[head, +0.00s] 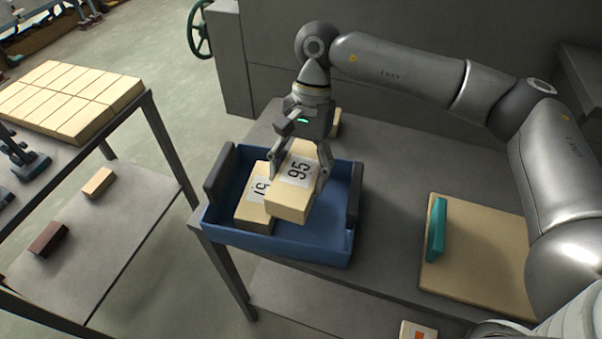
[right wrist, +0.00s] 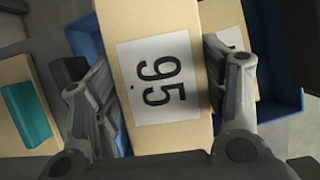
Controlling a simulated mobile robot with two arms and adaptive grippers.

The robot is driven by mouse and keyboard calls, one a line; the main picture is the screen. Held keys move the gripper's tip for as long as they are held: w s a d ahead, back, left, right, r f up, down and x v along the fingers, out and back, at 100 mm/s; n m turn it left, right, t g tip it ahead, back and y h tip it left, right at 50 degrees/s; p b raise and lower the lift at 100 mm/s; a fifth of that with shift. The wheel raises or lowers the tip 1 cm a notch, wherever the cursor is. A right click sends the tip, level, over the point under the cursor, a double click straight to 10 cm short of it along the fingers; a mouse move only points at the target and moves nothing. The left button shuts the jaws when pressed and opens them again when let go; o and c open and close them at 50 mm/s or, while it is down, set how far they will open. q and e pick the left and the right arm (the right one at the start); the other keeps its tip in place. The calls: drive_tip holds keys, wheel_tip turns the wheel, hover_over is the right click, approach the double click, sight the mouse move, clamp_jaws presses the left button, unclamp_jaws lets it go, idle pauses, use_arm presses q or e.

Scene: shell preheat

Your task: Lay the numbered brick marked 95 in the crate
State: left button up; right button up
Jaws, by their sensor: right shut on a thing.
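The tan brick marked 95 (head: 289,205) is in my right gripper (head: 298,178), whose fingers are shut on its two sides. The brick is over the blue crate (head: 300,246), tilted a little. In the right wrist view brick 95 (right wrist: 160,80) fills the middle, its white label facing the camera. Another labelled tan brick (head: 252,216) lies in the crate on the left, partly hidden by brick 95; its number is not fully readable. I cannot tell whether the two bricks touch. My left gripper is not in view.
The crate has dark end handles (head: 219,172) and free floor on its right. Another tan brick (head: 336,122) shows behind my gripper. A teal block (head: 437,230) stands on a tan board (head: 480,250) at right. A left table holds several tan bricks (head: 70,100).

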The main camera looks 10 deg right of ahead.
sight(301, 177)
drive_tip(key=shift+w+d+f, duration=0.1)
drive_tip(key=shift+w+f, duration=0.1)
drive_tip(key=f, duration=0.1)
drive_tip(key=p, duration=0.1)
drive_tip(key=f+p, duration=0.1)
drive_tip(key=shift+w+d+f, duration=0.15)
drive_tip(key=shift+w+f, duration=0.1)
drive_tip(key=shift+f, duration=0.05)
drive_tip(key=shift+f+p, duration=0.3)
drive_tip(key=shift+f, duration=0.3)
drive_tip(key=shift+f, duration=0.1)
drive_tip(key=shift+f+b, duration=0.6)
drive_tip(key=shift+b, duration=0.4)
drive_tip(key=o, duration=1.3)
drive_tip(key=shift+r, duration=0.15)
